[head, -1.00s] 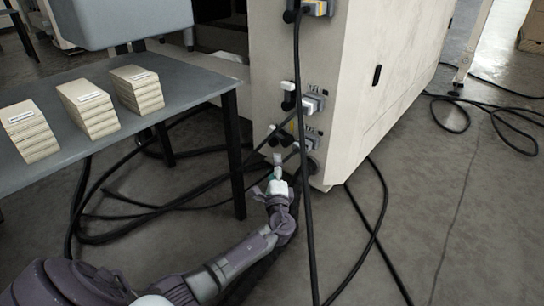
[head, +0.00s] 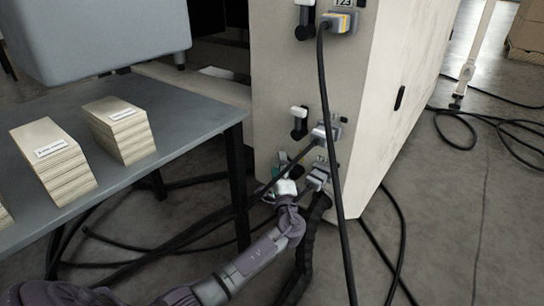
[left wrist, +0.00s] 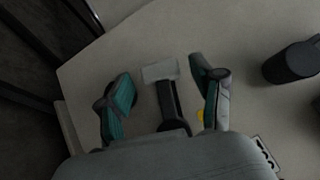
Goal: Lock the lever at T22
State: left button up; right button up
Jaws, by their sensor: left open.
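My left gripper (head: 281,165) is at the lowest connector on the end panel of the beige cabinet. In the left wrist view its two teal-padded fingers (left wrist: 163,92) are apart. A lever with a pale grey handle (left wrist: 160,71) and a black arm (left wrist: 169,100) lies between them, with a gap on both sides; I see no grip on it. In the head view this lever is mostly hidden by my gripper. The lower grey connector (head: 318,178) sits right beside the gripper. Its label cannot be read now. My right gripper is not in view.
Above are another white-handled lever (head: 299,118) with its plug (head: 325,132) and a top plug (head: 340,22). A black cable (head: 338,170) hangs in front of the panel. A grey table (head: 190,125) with stacked blocks (head: 120,128) stands left. Cables lie on the floor.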

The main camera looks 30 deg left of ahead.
pick_arm(q)
jog(key=shift+w+a+r, duration=0.15)
jog(key=shift+w+a, duration=0.1)
jog(key=shift+w, duration=0.1)
grip_shut()
